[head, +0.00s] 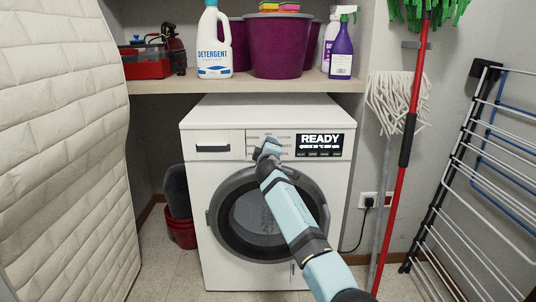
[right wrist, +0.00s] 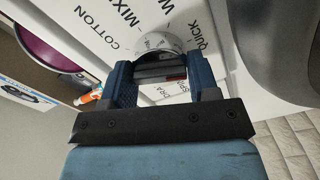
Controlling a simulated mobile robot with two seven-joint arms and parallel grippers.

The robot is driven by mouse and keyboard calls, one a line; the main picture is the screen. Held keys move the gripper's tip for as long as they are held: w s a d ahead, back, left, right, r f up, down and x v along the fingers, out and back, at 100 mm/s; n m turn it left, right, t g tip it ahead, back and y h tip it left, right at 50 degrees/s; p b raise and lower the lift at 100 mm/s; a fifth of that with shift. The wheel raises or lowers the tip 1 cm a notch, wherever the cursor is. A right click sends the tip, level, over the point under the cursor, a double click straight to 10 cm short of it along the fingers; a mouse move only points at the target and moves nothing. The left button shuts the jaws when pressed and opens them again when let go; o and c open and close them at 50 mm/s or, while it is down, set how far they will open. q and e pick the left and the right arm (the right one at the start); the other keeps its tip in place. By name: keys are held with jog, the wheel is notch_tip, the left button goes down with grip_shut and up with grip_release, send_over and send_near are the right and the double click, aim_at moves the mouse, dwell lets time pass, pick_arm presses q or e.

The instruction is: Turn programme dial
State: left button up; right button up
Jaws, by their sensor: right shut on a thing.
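The white washing machine (head: 225,180) stands under a shelf, with its round door closed. Its lit display (head: 320,145) reads READY, with a smaller line beginning QUICK. My right gripper (head: 267,150) is at the front panel, left of the display, and covers the programme dial in the head view. In the right wrist view the silver dial (right wrist: 160,42) sits between the two blue fingers of my right gripper (right wrist: 163,75), which are shut on it. Printed labels COTTON, MIX and QUICK surround the dial. My left gripper is not in view.
The shelf (head: 160,86) above holds a detergent bottle (head: 214,45), a purple tub (head: 277,48) and a spray bottle (head: 342,52). Mops (head: 400,100) and a drying rack (head: 480,150) stand at right. A quilted cream panel (head: 65,150) fills the left side.

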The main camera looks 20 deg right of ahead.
jog(key=shift+m, duration=2.3)
jog(key=o, duration=0.9)
jog(key=shift+s, duration=0.1)
